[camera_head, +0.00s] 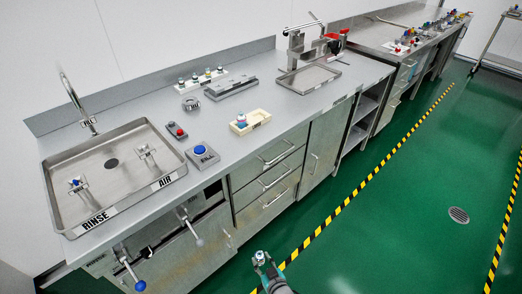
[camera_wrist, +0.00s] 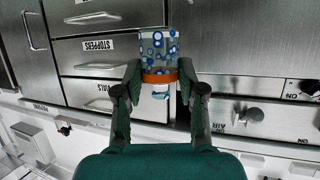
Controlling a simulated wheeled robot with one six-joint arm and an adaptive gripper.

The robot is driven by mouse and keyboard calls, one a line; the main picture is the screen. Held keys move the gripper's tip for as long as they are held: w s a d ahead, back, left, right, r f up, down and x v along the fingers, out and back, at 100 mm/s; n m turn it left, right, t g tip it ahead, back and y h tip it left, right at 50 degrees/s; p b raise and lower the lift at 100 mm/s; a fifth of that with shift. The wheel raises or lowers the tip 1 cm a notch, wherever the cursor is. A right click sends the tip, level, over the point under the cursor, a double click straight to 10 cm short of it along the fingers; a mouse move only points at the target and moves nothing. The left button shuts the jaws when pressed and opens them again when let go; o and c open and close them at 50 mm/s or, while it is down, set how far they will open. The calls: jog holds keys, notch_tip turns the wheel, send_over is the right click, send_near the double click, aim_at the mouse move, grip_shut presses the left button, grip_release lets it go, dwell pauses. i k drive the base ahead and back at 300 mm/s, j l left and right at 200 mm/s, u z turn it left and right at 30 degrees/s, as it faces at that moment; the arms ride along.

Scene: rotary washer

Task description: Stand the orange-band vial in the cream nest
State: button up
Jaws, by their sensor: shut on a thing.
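The orange-band vial (camera_wrist: 158,48) is clear, with blue ring-shaped marks and an orange band near my fingers. My gripper (camera_wrist: 159,78) is shut on it at the band, with one finger on each side. In the head view my gripper (camera_head: 262,259) is low in front of the drawers, over the green floor; the vial is too small there to make out clearly. The cream nest (camera_head: 259,122) is a block on the counter, right of the blue-button box. A small item with blue and pink parts (camera_head: 242,118) stands at its left end.
The steel counter (camera_head: 290,105) has bare room around the nest. A white rack (camera_head: 220,74) with several vials and a grey block (camera_head: 232,88) stand behind. The blue-button box (camera_head: 201,154) and sink (camera_head: 110,190) are left. Drawer handles (camera_head: 281,176) stick out in front.

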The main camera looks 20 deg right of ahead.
aim_at(251, 121)
jog(key=l+z, duration=0.2)
jog(key=z, duration=0.25)
jog(key=i+l+z, duration=0.15)
jog(key=z, duration=0.3)
jog(key=i+l+z, duration=0.1)
jog(key=z, duration=0.35)
jog(key=i+l+z, duration=0.1)
jog(key=z, duration=0.15)
jog(key=i+z, duration=0.25)
jog(key=i+l+u, duration=0.1)
jog(key=i+u, duration=0.2)
jog(key=u, duration=0.2)
jog(key=i+l+u, duration=0.15)
jog(key=u, duration=0.3)
jog(key=i+l+u, duration=0.3)
jog(key=u, duration=0.2)
jog(key=i+l+u, duration=0.15)
jog(key=l+u, duration=0.3)
jog(key=j, duration=0.05)
